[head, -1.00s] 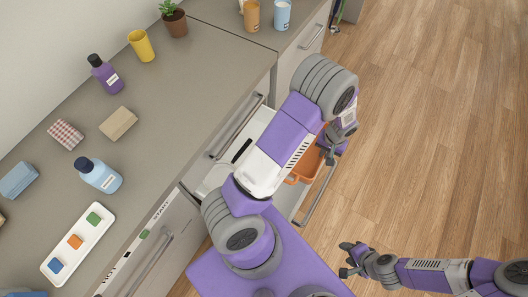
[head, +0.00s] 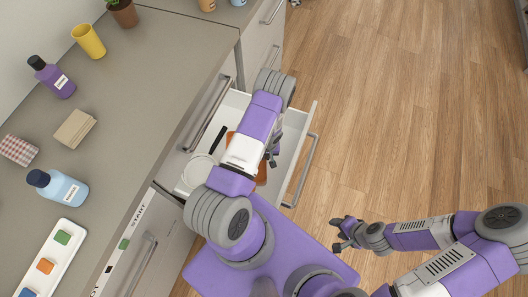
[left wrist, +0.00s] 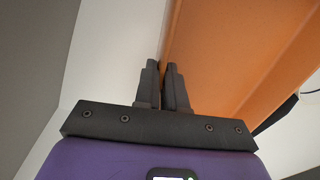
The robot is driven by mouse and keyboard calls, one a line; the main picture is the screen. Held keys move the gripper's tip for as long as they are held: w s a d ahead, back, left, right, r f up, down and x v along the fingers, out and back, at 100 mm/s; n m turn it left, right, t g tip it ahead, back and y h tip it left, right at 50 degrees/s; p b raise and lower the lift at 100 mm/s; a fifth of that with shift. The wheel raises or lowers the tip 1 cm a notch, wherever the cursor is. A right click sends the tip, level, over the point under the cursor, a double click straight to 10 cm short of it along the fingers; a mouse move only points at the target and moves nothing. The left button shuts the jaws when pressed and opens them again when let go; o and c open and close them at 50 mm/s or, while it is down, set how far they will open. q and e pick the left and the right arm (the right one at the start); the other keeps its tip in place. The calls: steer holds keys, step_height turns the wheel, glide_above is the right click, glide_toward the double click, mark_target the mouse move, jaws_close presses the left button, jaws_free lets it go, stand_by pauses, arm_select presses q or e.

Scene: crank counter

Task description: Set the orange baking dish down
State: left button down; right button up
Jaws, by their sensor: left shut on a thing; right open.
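The orange baking dish (head: 262,174) is in the open white drawer (head: 293,124), mostly hidden behind my left arm in the head view. My left gripper (head: 273,156) is over the drawer, shut on the dish's wall. In the left wrist view the dish (left wrist: 235,45) fills the upper right, and the two fingers (left wrist: 167,68) are close together at its edge. Whether the dish's underside touches the drawer floor cannot be told. My right gripper (head: 340,236) is open and empty, out over the floor.
A white round dish (head: 198,172) and a black item (head: 218,139) lie in the drawer's left part. The counter (head: 140,110) holds bottles, a yellow cup (head: 88,40) and a white tray (head: 40,262). Wooden floor on the right is clear.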

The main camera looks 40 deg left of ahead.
arm_select(q)
step_height(320, 180, down, 3)
steer(key=shift+f+b, duration=0.1)
steer(key=shift+b, duration=0.2)
steer(key=w+a+b, duration=0.1)
steer(key=w+a, duration=0.1)
steer(key=w, duration=0.1)
steer(key=shift+a, duration=0.25)
steer(key=shift+f, duration=0.55)
steer(key=shift+a+f+b, duration=0.1)
steer(key=shift+b, duration=0.25)
steer(key=c, duration=1.2)
jaws_free()
step_height(320, 180, up, 12)
steer(key=p, duration=0.3)
steer(key=shift+w+d, duration=0.3)
steer(key=shift+d, duration=0.1)
